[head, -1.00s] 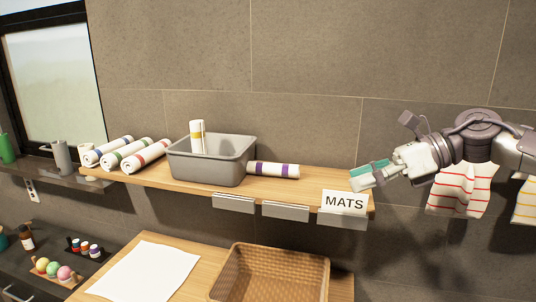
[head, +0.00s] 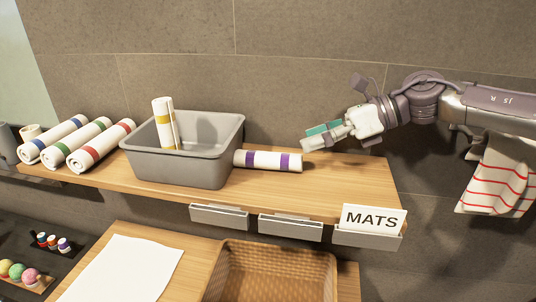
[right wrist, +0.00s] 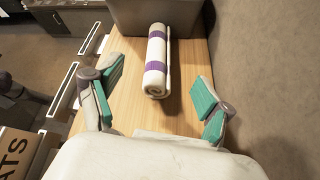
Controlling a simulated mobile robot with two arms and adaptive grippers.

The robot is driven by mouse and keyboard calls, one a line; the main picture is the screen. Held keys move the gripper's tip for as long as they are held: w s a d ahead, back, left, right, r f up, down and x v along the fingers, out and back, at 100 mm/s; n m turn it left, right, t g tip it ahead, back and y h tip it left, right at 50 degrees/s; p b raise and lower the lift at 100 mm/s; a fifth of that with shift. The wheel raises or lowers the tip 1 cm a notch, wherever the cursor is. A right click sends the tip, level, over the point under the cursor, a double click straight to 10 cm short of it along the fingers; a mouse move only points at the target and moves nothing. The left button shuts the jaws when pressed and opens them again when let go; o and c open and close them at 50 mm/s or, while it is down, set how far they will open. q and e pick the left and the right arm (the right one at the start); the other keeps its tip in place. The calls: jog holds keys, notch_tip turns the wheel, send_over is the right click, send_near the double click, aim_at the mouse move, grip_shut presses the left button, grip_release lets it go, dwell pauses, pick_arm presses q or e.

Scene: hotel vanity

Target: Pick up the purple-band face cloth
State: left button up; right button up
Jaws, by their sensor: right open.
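The purple-band face cloth (head: 268,161) is a white roll with two purple bands, lying on the wooden shelf just right of the grey bin. In the right wrist view the cloth (right wrist: 156,62) lies ahead of my right gripper (right wrist: 158,100), between the lines of its two teal-padded fingers but beyond their tips. My right gripper (head: 318,137) is open and empty, to the right of the cloth in the head view and apart from it. My left gripper is not in view.
The grey bin (head: 190,168) holds an upright yellow-band roll (head: 163,124). Several banded rolls lie to its left. A MATS sign (head: 373,219) and label holders line the shelf's front edge. A wicker basket (head: 274,250) stands below. The shelf (head: 350,185) right of the cloth is clear.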

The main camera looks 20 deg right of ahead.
aim_at(280, 151)
jog(key=x, duration=0.3)
jog(key=shift+w+a+f, duration=0.1)
jog(key=shift+w, duration=0.1)
jog(key=shift+w+a+f+p, duration=0.15)
jog(key=shift+a+f+p, duration=0.1)
jog(key=shift+a+p, duration=0.35)
jog(key=p+x, duration=0.1)
jog(key=x, duration=0.1)
jog(key=shift+w+a+f, duration=0.1)
jog(key=shift+a+f, duration=0.1)
jog(key=shift+f, duration=0.2)
jog(key=shift+w+a+f+p, duration=0.35)
jog(key=shift+a+p, duration=0.05)
jog(key=shift+a, duration=0.1)
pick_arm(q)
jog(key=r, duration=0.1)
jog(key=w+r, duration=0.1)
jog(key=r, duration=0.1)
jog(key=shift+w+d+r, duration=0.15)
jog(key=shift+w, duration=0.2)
pick_arm(e)
jog(key=c, duration=1.3)
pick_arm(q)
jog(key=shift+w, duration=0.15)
pick_arm(e)
jog(key=shift+d+r, duration=0.1)
jog(key=shift+r, duration=0.05)
